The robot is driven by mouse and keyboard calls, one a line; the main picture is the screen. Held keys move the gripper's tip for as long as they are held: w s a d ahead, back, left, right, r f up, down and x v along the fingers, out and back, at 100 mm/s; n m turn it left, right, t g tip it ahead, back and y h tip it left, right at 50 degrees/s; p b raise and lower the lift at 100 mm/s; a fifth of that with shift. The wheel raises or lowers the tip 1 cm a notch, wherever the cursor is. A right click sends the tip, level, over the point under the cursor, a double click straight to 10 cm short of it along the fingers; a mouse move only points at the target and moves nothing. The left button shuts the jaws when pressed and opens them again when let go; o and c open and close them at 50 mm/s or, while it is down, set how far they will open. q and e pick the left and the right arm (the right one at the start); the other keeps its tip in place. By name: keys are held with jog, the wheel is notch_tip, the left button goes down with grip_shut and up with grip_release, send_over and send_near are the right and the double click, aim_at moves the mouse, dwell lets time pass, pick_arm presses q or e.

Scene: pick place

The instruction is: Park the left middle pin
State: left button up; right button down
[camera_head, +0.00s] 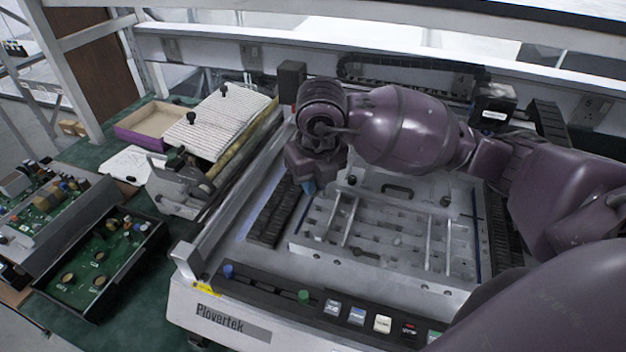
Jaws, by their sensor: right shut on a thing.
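My right gripper (308,182) reaches in from the right and hangs over the back left corner of the metal fixture plate (330,249). It is shut on a small blue-tipped piece (309,187), which shows just below the jaws; I take it for the pin. Most of the piece is hidden by the gripper, and I cannot tell whether its lower end touches the plate. The plate has rows of slots and several upright rods and bars. My left gripper is not in view.
The machine's front panel carries a blue knob (228,270), a green knob (304,296) and several square buttons (382,324). A dark cable chain (275,215) runs left of the plate. Green circuit trays (95,270) and a purple-edged box (150,122) stand on the left table.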

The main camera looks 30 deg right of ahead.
jog(key=shift+f, duration=0.1)
jog(key=shift+f+b, duration=1)
jog(key=shift+f, duration=0.55)
jog(key=shift+f+b, duration=0.35)
jog(key=shift+f, duration=0.25)
jog(key=shift+f+b, duration=0.45)
jog(key=shift+f, duration=0.75)
jog(key=shift+f+b, duration=0.35)
jog(key=shift+f, duration=0.25)
jog(key=shift+f, duration=0.1)
